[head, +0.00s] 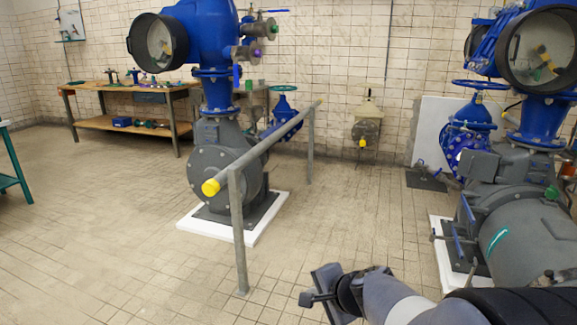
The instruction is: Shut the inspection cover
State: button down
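No part is clearly recognisable as the inspection cover. Two round, dark-rimmed ends on the blue pipework are candidates: the left round end (160,42) at upper left and the right round end (540,50) at upper right. Both show a pale inside with small yellow parts; I cannot tell whether either has a hinged cover or how it stands. My gripper (322,293) is at the bottom centre, above the tiled floor, well apart from both. It is seen partly from behind, so its fingers and opening are unclear. I see nothing held in it.
A large grey pump (525,235) stands close at right. A workbench (125,88) is at the back left. The floor at lower left is clear.

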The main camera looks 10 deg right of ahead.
aim_at(480, 165)
jog(key=i+l+z, duration=0.15)
jog(key=i+z, duration=0.25)
jog(key=i, duration=0.5)
jog(key=i+j+z, duration=0.1)
jog(key=i+z, duration=0.35)
jog(key=i, duration=0.4)
jog(key=i+l+z, duration=0.1)
jog(key=i+z, duration=0.3)
jog(key=i, duration=0.15)
jog(key=i+z, duration=0.45)
jog(key=i+j+z, duration=0.4)
jog(key=i, duration=0.25)
jog(key=i+z, duration=0.2)
jog(key=i, duration=0.2)
